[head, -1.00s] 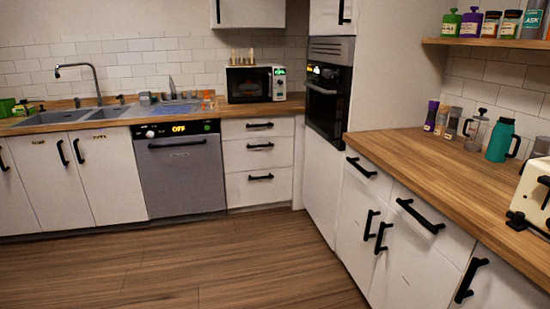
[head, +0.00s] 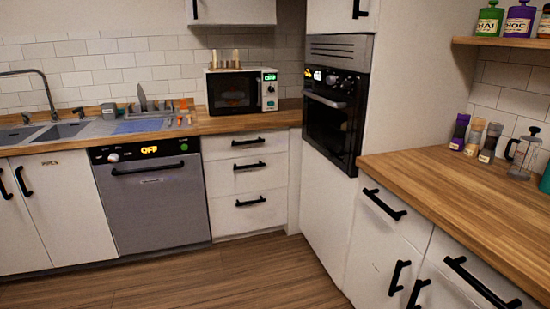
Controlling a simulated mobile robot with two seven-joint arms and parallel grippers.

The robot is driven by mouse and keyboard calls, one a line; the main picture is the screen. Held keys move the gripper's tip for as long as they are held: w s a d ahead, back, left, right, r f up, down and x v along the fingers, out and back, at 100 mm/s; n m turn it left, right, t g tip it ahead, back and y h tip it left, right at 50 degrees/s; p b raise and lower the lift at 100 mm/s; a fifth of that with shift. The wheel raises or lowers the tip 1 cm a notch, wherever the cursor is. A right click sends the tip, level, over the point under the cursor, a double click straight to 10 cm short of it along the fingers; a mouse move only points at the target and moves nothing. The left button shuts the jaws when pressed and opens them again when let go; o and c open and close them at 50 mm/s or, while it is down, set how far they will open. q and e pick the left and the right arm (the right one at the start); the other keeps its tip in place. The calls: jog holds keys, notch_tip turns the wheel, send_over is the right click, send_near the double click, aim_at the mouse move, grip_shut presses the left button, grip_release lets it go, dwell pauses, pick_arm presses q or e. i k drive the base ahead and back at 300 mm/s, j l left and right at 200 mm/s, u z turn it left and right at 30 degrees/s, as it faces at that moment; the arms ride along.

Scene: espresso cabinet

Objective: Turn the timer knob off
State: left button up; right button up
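No knob is clearly marked as the timer knob at this distance. The built-in oven (head: 331,122) stands in a tall white unit right of centre, with a lit yellow display (head: 313,74) and small dark knobs (head: 338,80) on its upper panel. The microwave (head: 241,91) on the back counter has a green lit display (head: 269,77) and round controls (head: 268,95) on its right side. The dishwasher (head: 152,193) has a lit "OFF" display (head: 149,150) and a knob (head: 113,157) at its top left. Neither of my grippers is in view.
A wooden counter (head: 455,190) with bottles and a glass press (head: 521,155) runs along the right. White drawers (head: 247,175) stand between the dishwasher and the oven unit. The wooden floor (head: 220,275) in front is clear.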

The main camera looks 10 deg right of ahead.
aim_at(345, 85)
jog(key=i+j+z, duration=0.15)
jog(key=i+z, duration=0.25)
jog(key=i+j+z, duration=0.35)
jog(key=i, duration=0.15)
jog(key=i+j+z, duration=0.4)
